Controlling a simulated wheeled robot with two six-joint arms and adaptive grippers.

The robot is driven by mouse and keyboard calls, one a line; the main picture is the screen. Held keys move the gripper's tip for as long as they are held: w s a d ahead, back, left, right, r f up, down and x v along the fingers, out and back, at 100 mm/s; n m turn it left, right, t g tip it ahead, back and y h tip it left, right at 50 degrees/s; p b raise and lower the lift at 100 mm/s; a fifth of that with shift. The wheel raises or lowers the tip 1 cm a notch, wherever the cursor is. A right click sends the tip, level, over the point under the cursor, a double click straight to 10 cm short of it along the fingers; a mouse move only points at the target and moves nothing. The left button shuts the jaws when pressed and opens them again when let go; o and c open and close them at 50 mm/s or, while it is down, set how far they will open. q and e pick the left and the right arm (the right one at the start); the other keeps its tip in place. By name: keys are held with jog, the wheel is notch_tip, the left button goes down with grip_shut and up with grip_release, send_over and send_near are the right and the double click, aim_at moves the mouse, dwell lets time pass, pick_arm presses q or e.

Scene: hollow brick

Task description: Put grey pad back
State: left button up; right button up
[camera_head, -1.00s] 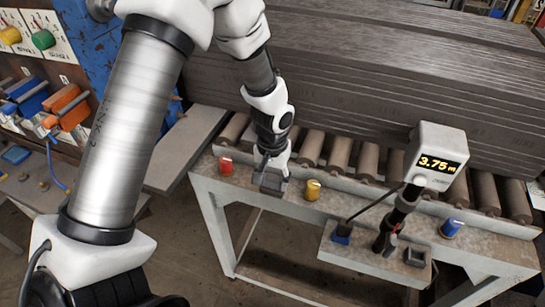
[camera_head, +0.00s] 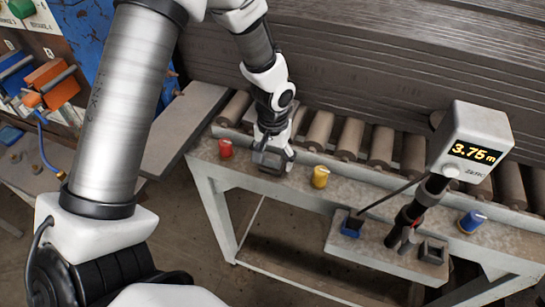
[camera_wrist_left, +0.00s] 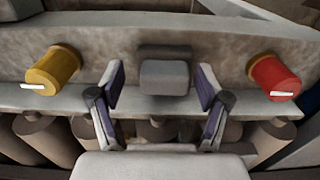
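The grey pad (camera_wrist_left: 165,77) is a small rounded block on the bench ledge, between a yellow knob (camera_wrist_left: 52,70) and a red knob (camera_wrist_left: 273,78). In the left wrist view my left gripper (camera_wrist_left: 160,88) is open, with one finger on each side of the pad and a gap at both sides. In the head view the left gripper (camera_head: 272,160) points down at the ledge, and its fingers partly hide the pad. A dark-rimmed square holder (camera_head: 433,251) sits on the low shelf at the right. My right gripper is not in view.
A display post (camera_head: 470,140) reading 3.75 m stands right of the yellow knob, with a thin rod and a blue block (camera_head: 351,227) beside it. A blue knob (camera_head: 472,221) is farther right. Rollers (camera_head: 350,137) and stacked slabs (camera_head: 400,60) lie behind the ledge.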

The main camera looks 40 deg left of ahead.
aim_at(272, 158)
pick_arm(q)
jog(key=shift+s+d, duration=0.1)
jog(key=shift+r, duration=0.4)
notch_tip(272, 158, up, 11)
jog(key=b, duration=0.2)
jog(key=shift+a, duration=0.2)
jog(key=shift+r, duration=0.1)
dwell(0.8)
